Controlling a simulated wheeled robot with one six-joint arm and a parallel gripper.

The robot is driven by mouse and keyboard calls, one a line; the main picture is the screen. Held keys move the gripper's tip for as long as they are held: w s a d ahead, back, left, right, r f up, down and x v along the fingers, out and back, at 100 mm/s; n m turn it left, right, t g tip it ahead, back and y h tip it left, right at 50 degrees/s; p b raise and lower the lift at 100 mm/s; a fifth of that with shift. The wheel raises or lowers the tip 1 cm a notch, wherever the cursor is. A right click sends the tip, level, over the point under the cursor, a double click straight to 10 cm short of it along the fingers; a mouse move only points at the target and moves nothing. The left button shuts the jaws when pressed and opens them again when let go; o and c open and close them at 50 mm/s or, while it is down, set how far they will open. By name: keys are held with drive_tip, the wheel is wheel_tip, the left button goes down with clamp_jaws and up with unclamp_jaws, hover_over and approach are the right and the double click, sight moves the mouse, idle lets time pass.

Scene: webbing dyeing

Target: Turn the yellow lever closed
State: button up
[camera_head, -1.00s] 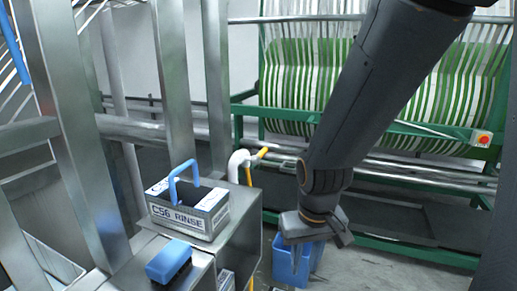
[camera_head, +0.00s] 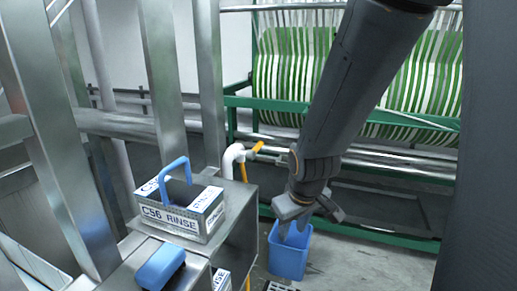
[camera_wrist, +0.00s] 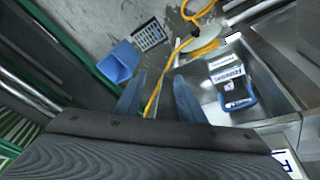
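The yellow lever (camera_head: 257,147) sits on top of a white pipe (camera_head: 233,157), beside the metal cabinet in the head view. It points up and to the right. A yellow hose (camera_head: 246,172) hangs just below it. My gripper (camera_head: 309,215) is right of and lower than the lever in the picture, apart from it, in front of the blue bin. In the wrist view my two fingers (camera_wrist: 158,98) stand apart with nothing held between them. The yellow hose also shows there (camera_wrist: 155,92), running past the fingers. I cannot make out the lever clearly in the wrist view.
A box marked C56 RINSE (camera_head: 183,222) with a blue handle stands on the metal cabinet (camera_head: 236,222), and a blue block (camera_head: 160,268) lies nearer. A blue bin (camera_head: 288,258) stands on the floor near a drain grate (camera_wrist: 150,36). A green machine frame (camera_head: 385,235) is behind.

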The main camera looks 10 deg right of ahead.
drive_tip(key=w+d+n+t, duration=0.1)
drive_tip(key=w+n+t, duration=0.3)
drive_tip(key=w, duration=0.6)
drive_tip(key=n+t+y, duration=0.4)
drive_tip(key=n+t, duration=0.4)
drive_tip(key=n, duration=0.7)
approach(259, 148)
drive_tip(key=w+f, duration=0.1)
drive_tip(key=w, duration=0.3)
drive_tip(key=shift+a+p+x, duration=0.2)
drive_tip(key=shift+p+x, duration=0.4)
drive_tip(key=shift+x, duration=1.35)
drive_tip(key=shift+a+p+x, duration=0.15)
drive_tip(key=shift+p+x, duration=0.45)
drive_tip(key=shift+x, duration=1.3)
drive_tip(key=shift+r, duration=0.2)
clamp_jaws()
